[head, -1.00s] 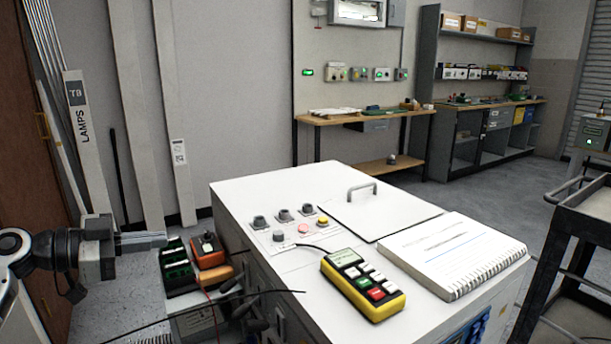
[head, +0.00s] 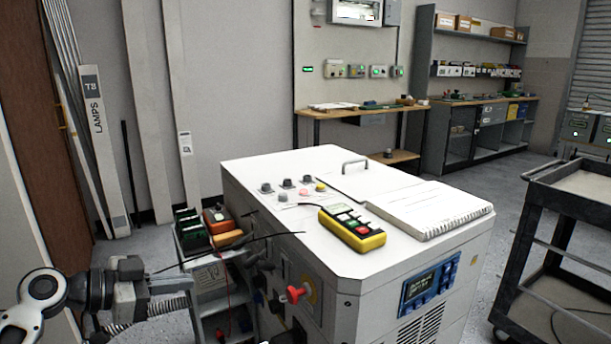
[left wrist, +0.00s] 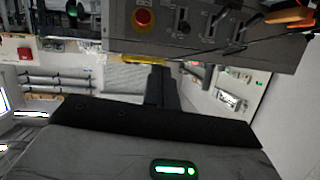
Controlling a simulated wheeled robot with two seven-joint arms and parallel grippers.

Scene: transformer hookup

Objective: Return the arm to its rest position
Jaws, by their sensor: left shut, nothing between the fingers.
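My left gripper (head: 172,290) is at the lower left of the head view, its fingers pointing right. It is shut and empty, held in front of the small side shelf and left of the white cabinet (head: 270,165). In the left wrist view my shut fingers (left wrist: 160,88) show as a dark shape near the middle, with the cabinet's grey panel and red stop button (left wrist: 142,18) above them in the picture. My right gripper is in neither view.
The cabinet carries a yellow pendant (head: 352,230), a notebook (head: 432,208) and knobs on top, and a red handle (head: 298,293) on its side. The side shelf (head: 208,278) holds green and orange boxes. A dark cart (head: 570,190) stands at the right. Open floor lies behind.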

